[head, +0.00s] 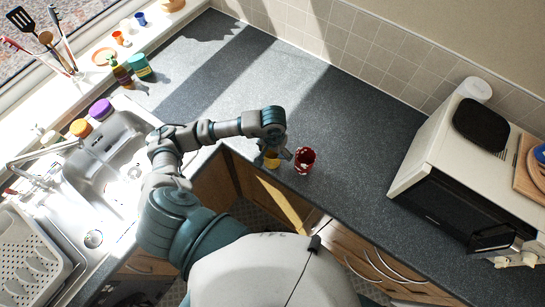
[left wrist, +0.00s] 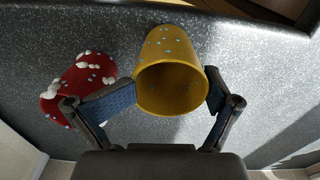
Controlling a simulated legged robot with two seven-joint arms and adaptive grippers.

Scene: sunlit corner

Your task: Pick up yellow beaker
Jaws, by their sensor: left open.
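The yellow beaker (left wrist: 170,70) with small pale dots lies between the two fingers of my left gripper (left wrist: 168,98) in the left wrist view, its open mouth towards the camera. The gripper is open, with a finger on each side of the beaker; I cannot tell whether either touches it. In the head view my left gripper (head: 279,156) is at the counter's front edge, and the yellow beaker (head: 271,160) is partly hidden under it. A red beaker with white spots (head: 305,160) stands just right of the gripper; it also shows left of the fingers in the left wrist view (left wrist: 78,88). My right gripper does not show.
The dark speckled counter (head: 345,125) is clear behind and right of the beakers. A white microwave (head: 450,165) stands at the right. A metal sink (head: 110,150) lies at the left. Bottles and a green sponge (head: 140,65) stand at the back left.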

